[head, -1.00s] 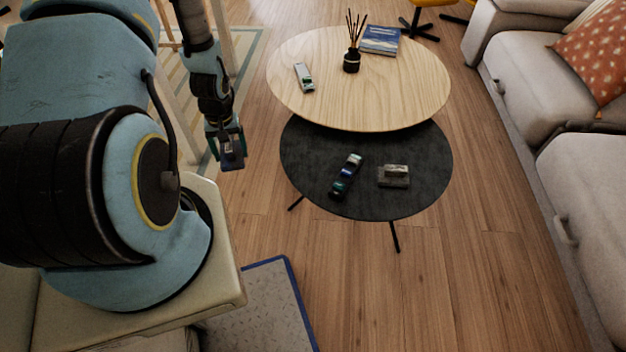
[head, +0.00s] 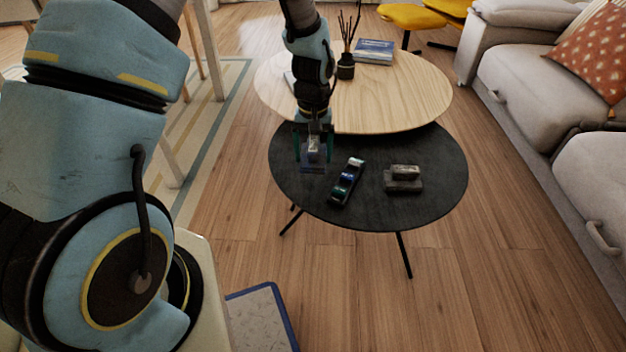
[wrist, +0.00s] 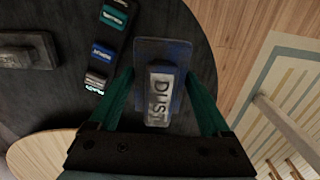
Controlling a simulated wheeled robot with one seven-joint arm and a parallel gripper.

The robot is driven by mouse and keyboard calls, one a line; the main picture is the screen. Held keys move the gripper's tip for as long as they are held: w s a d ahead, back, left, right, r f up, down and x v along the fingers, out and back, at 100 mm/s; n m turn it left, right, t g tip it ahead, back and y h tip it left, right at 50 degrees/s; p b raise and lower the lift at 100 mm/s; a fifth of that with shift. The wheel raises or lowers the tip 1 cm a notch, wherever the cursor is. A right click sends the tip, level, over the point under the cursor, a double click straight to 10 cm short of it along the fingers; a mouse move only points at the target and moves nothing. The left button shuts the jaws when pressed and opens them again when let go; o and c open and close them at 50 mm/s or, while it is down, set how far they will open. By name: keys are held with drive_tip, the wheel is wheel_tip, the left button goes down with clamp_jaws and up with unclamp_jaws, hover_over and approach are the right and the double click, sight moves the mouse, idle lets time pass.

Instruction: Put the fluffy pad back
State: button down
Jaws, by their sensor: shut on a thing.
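My gripper (head: 313,158) is shut on a pad with a flat blue base and a grey handle block (wrist: 160,97) marked "DUST". The held pad also shows in the head view (head: 313,146). It is over the left part of the round black table (head: 300,200); whether it touches the top is unclear. Whether its underside is fluffy is hidden. A narrow black holder (head: 347,182) with green, blue and white labelled pieces lies just right of my gripper, and left of it in the wrist view (wrist: 103,48). A grey block on a dark base (head: 403,179) sits farther right.
A higher round wooden table (head: 410,95) overlaps the black one behind, with a reed diffuser (head: 346,66) and a blue book (head: 374,51). A grey sofa (head: 540,85) stands right. The black table's front edge and right side are bare.

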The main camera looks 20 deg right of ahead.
sight(313, 182)
drive_tip(key=shift+f+b, duration=0.55)
drive_tip(key=shift+f, duration=2.7)
drive_tip(key=shift+f, duration=0.2)
unclamp_jaws()
drive_tip(key=shift+r, duration=0.15)
